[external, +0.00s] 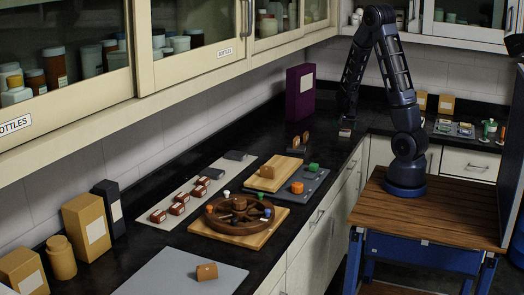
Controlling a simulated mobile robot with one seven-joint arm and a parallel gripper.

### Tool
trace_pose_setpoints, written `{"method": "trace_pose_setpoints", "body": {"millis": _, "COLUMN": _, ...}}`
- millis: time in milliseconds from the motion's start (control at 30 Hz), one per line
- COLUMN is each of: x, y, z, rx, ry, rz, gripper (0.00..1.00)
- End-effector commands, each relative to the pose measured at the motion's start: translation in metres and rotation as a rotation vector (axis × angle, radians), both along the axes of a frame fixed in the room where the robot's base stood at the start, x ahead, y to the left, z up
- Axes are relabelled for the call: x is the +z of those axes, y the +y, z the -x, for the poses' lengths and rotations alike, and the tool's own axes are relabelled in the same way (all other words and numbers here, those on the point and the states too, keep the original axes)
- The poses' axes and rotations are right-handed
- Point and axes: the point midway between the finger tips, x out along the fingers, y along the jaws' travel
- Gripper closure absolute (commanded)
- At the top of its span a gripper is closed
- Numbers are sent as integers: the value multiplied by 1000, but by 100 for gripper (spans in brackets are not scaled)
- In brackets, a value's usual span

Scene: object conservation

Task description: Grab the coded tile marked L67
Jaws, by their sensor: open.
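No marking L67 can be read at this size, so I cannot tell which piece is the coded tile. Two small wooden pieces stand upright in a dark holder (299,146) on the black counter. A wooden block (207,271) with a small mark lies on a grey mat (165,277) at the front. Several red-brown pieces with pale labels (180,208) stand on a pale board (163,220). My gripper (346,133) points down low over the counter, right of the dark holder. It is open; its fingers are small and dark, and nothing is clearly between them.
A round wooden divided tray (238,229) sits on a board mid-counter. Beyond it are a wooden board (275,184) and a grey board (307,187) with an orange piece (297,187). A purple box (300,92) stands near the wall. Cabinets (200,65) overhang the counter.

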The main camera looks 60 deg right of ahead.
Motion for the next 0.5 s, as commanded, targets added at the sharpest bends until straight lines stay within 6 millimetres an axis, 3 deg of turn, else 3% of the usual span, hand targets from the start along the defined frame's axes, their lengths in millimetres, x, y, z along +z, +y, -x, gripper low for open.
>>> {"method": "trace_pose_setpoints", "body": {"millis": 500, "x": -36, "y": -26, "z": -1, "rx": -2, "ry": 1, "rz": 0, "gripper": 19}}
